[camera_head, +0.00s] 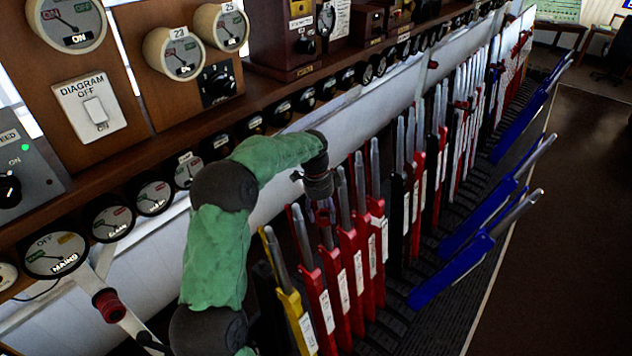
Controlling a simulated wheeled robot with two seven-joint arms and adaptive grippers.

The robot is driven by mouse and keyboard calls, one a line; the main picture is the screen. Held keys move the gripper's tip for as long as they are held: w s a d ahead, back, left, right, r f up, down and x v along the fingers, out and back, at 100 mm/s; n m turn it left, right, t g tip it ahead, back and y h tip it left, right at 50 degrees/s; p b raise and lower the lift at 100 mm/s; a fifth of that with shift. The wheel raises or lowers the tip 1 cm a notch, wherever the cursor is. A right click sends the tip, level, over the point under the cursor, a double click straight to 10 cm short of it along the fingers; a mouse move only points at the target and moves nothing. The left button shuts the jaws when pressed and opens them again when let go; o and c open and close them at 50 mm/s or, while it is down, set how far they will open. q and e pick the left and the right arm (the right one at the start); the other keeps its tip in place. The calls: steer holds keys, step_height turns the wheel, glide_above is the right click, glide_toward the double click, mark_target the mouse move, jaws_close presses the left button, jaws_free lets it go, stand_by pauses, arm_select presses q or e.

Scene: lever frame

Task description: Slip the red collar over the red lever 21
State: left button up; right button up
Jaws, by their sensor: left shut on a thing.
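My left arm comes in from the left, and its gripper (322,207) points down among the tops of the near red levers. It is shut on a small reddish thing, which looks like the red collar (325,203), mostly hidden by the fingers. The collar is close to the bare metal top of a red lever (327,236); I cannot tell whether it is around that top or beside it. More red levers (352,265) stand close on the right, and another (316,290) on the left. Number 21 is not readable. My right gripper is not in view.
A yellow lever (294,305) stands at the near end of the row. Blue levers (468,250) lean out to the right. A wooden shelf (120,160) with dials runs behind the levers. Open floor (560,270) lies at the right.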

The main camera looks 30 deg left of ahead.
arm_select(q)
steer(key=shift+m, duration=0.9)
steer(key=a+r+p, duration=0.1)
steer(key=r, duration=0.1)
steer(key=a+r+p, duration=0.1)
steer(key=a, duration=0.1)
steer(key=shift+w+r, duration=0.2)
steer(key=shift+r, duration=0.2)
steer(key=p, duration=0.2)
glide_above(295, 204)
steer(key=a, duration=0.1)
steer(key=shift+w+f, duration=0.15)
steer(key=shift+f, duration=1.2)
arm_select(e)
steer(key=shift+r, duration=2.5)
arm_select(q)
steer(key=shift+d+f+b, duration=0.15)
steer(key=shift+f+b, duration=0.5)
steer(key=shift+f, duration=0.35)
steer(key=shift+d+f+b, duration=0.2)
steer(key=shift+f+b, duration=0.5)
steer(key=shift+f, duration=0.25)
steer(key=shift+d+f+b, duration=0.15)
steer(key=shift+f+b, duration=0.5)
steer(key=shift+f, duration=0.35)
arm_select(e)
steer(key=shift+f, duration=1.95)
arm_select(q)
steer(key=o, duration=1.1)
steer(key=c, duration=0.3)
